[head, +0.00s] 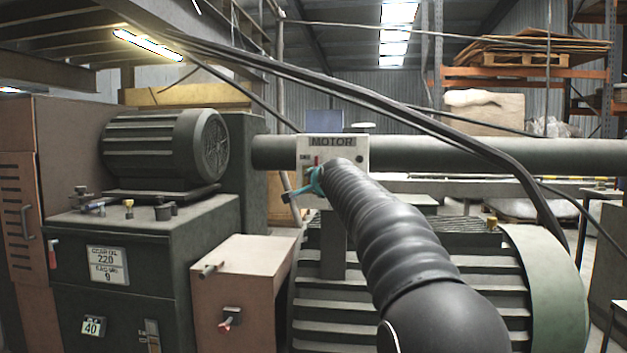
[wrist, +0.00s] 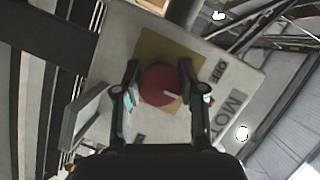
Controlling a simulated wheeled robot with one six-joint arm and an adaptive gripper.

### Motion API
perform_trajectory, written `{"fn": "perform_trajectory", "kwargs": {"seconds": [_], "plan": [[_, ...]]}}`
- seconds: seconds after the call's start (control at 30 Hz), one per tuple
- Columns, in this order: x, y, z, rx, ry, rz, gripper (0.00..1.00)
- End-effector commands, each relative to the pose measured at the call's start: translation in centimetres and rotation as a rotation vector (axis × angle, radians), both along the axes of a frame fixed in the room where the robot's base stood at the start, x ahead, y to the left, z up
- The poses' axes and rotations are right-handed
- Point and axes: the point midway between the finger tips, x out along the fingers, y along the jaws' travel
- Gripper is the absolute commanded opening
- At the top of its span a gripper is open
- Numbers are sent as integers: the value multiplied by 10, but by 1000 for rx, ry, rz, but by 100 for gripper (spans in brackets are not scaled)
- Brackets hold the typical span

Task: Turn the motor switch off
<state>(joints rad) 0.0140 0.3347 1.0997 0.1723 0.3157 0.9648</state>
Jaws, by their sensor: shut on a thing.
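The motor switch is a round red knob (wrist: 160,86) with a short white mark, on a yellow plate (wrist: 150,50) in the wrist view. The plate sits on a white panel (wrist: 117,25) lettered MOTOR, with OFF printed beside the plate. The white mark points right and slightly down, not straight at the OFF lettering. My gripper (wrist: 159,72) is shut on the knob, one finger on each side. In the head view the panel (head: 347,158) hangs in front of a grey pipe, and my gripper (head: 313,182) is at its lower left. My arm hides part of the panel.
The grey pipe (head: 480,155) runs across behind the panel. A ribbed machine with a green rounded end (head: 548,290) lies below. A pinkish box (head: 245,275) and a motor (head: 165,147) on a dark cabinet stand left. Thick black cables (head: 400,118) slope down to the right.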

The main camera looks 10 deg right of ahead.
Motion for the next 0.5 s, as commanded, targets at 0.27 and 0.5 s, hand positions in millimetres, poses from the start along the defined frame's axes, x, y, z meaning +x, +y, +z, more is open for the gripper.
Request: {"fn": "perform_trajectory", "kwargs": {"seconds": [0.27, 0.5], "plan": [[0, -4, 3, -2, -8, -6, 5], [0, 0, 3, -1, -6, -1, 66]]}}
